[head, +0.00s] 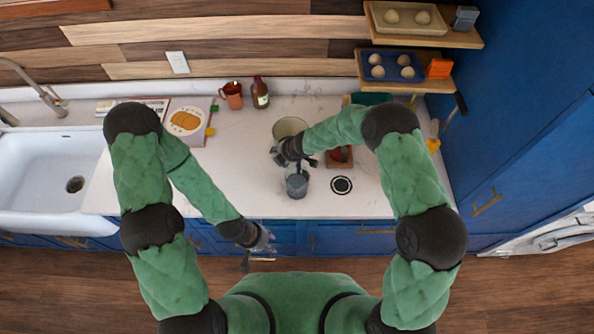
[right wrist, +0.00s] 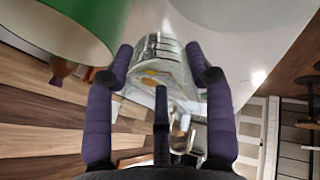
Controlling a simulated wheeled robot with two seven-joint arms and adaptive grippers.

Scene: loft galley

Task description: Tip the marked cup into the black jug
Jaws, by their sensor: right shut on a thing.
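My right gripper (head: 304,162) is over the counter, and in the right wrist view (right wrist: 160,75) its two fingers are shut on a clear cup (right wrist: 158,62) with yellow-orange marks. The cup is mostly hidden by the gripper in the head view. A dark grey jug-like vessel (head: 297,187) stands near the counter's front, just below the right gripper in the picture. I cannot tell whether cup and vessel touch, or whether anything is pouring. My left gripper (head: 264,240) hangs by the counter's front edge, away from both; its fingers are too small to read.
A large green vessel (head: 289,127) stands behind the right gripper and shows in the wrist view (right wrist: 65,25). A wooden tray (head: 340,165) and a black-ringed disc (head: 341,185) lie to the right. A copper mug (head: 232,95) and brown bottle (head: 260,93) stand behind. The left-centre counter is clear.

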